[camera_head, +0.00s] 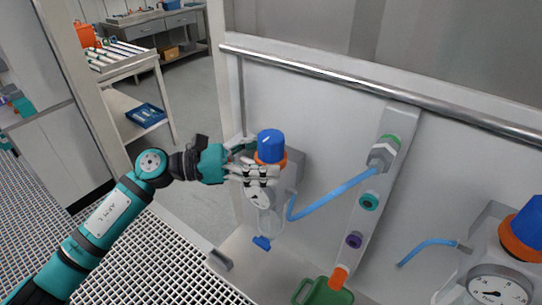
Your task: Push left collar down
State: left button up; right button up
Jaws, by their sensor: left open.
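The left regulator has a blue knob (271,143) on top and an orange collar (280,161) just under it. A gauge sits below the collar, partly covered by my gripper. A clear bowl (268,218) with a blue tip hangs beneath. My left gripper (272,172) is open, its pale fingers reaching in from the left around collar height. The fingers hide part of the collar and the gauge, and I cannot tell whether they touch the collar. My right gripper is not in view.
A second regulator with an orange collar (519,240) and gauge (498,288) stands at the right edge. A blue hose (335,193) runs to a fitting on a panel with coloured ports. A metal rail (380,90) crosses above. A green container (324,293) is below.

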pick_arm(q)
jog(key=s+a, duration=0.1)
jog(key=a, duration=0.9)
jog(key=shift+s+a, duration=0.3)
jog(key=shift+s, duration=0.05)
